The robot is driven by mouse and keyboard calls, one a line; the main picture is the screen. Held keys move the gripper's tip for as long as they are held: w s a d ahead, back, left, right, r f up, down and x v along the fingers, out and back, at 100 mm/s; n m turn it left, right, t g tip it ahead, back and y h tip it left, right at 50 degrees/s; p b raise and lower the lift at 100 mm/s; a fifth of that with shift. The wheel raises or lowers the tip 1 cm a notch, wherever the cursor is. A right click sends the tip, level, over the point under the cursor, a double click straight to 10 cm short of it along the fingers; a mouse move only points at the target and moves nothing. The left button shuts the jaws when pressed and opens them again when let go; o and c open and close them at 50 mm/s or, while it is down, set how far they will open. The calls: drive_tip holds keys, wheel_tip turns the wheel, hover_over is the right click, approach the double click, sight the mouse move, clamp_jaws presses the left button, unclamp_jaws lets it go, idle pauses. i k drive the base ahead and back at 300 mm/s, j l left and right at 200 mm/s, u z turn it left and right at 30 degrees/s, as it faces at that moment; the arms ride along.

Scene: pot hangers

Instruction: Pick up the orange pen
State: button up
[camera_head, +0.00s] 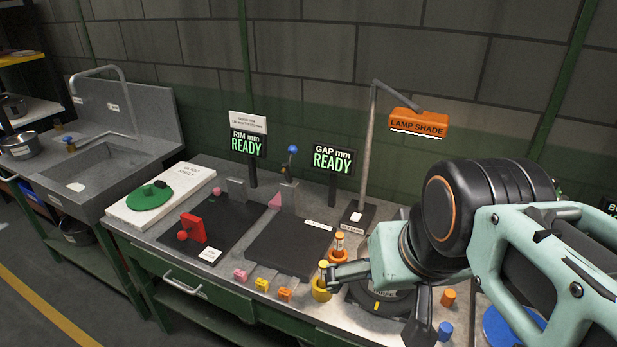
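The orange pen (339,240) appears to be the small upright piece with an orange cap and pale body, standing in an orange holder (338,256) near the front middle of the bench. A similar yellow-capped piece (323,266) stands in a yellow holder (320,291) just in front and left of it. My gripper (332,276) reaches in from the right, its fingertips at the yellow-capped piece in the picture, just below the orange holder. I cannot tell whether it touches either piece, or whether its fingers are open. My arm hides the bench to the right.
A lamp with an orange shade (418,122) stands behind. An orange cylinder (448,297) and a blue cylinder (445,330) stand at the right. Small pink, yellow and orange blocks (262,284) line the front edge. A dark mat (288,246) lies left of the holders.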

sight(338, 238)
drive_tip(key=k+l, duration=0.1)
drive_tip(key=k, duration=0.3)
drive_tip(key=z, duration=0.3)
drive_tip(key=i+j, duration=0.15)
drive_tip(key=i, duration=0.2)
drive_tip(key=i+j, duration=0.2)
drive_tip(key=i, duration=0.2)
drive_tip(key=i+j+z, duration=0.1)
drive_tip(key=j+z, duration=0.55)
drive_tip(key=i+j, duration=0.05)
drive_tip(key=j, duration=0.05)
